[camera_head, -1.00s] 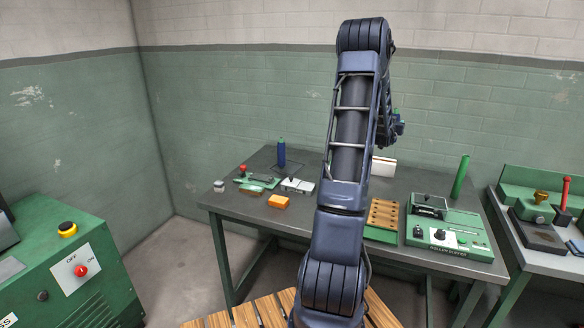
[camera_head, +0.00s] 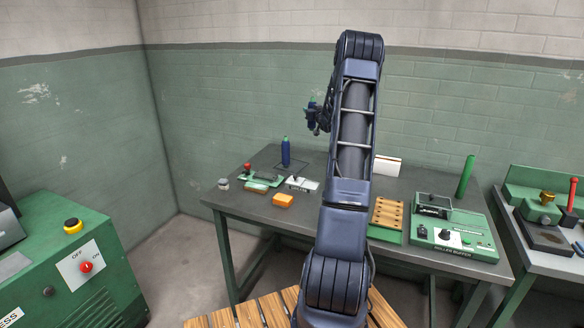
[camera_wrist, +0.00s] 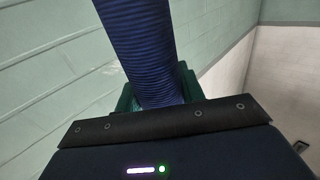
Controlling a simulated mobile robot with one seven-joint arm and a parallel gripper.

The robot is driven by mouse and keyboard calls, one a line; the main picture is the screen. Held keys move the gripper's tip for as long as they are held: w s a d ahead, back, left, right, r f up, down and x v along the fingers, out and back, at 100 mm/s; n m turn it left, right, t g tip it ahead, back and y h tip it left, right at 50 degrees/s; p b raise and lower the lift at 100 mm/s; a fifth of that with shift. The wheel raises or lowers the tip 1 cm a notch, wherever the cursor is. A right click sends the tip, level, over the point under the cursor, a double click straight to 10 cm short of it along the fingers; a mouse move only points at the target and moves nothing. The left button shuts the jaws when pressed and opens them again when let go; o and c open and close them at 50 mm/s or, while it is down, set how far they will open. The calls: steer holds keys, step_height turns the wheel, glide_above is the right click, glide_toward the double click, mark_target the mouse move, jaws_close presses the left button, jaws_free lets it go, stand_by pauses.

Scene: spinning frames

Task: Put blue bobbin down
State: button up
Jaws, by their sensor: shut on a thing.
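My gripper (camera_head: 314,122) is shut on a blue bobbin (camera_head: 312,107) and holds it up in the air, left of my arm and above the back of the table. In the wrist view the ribbed blue bobbin (camera_wrist: 140,45) rises from the dark gripper edge, with a green part behind its lower end. A second blue bobbin (camera_head: 286,152) with a green tip stands upright on the table, lower and to the left of my gripper. The held bobbin does not touch the table.
The grey table (camera_head: 245,206) holds a green tool with a red knob (camera_head: 262,179), a small white-fronted device (camera_head: 301,183), an orange block (camera_head: 283,200), a wooden rack (camera_head: 387,213), a green roller machine (camera_head: 453,230) and an upright green cylinder (camera_head: 465,177).

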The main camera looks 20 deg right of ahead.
steer(key=w+a+n+y, duration=0.2)
steer(key=w+a, duration=0.1)
steer(key=a, duration=0.3)
step_height(320, 180, down, 19)
steer(key=shift+a+f, duration=0.15)
steer(key=shift+f, duration=0.05)
steer(key=shift+f, duration=0.1)
steer(key=o, duration=0.6)
steer(key=shift+f, duration=0.1)
steer(key=shift+o, duration=0.8)
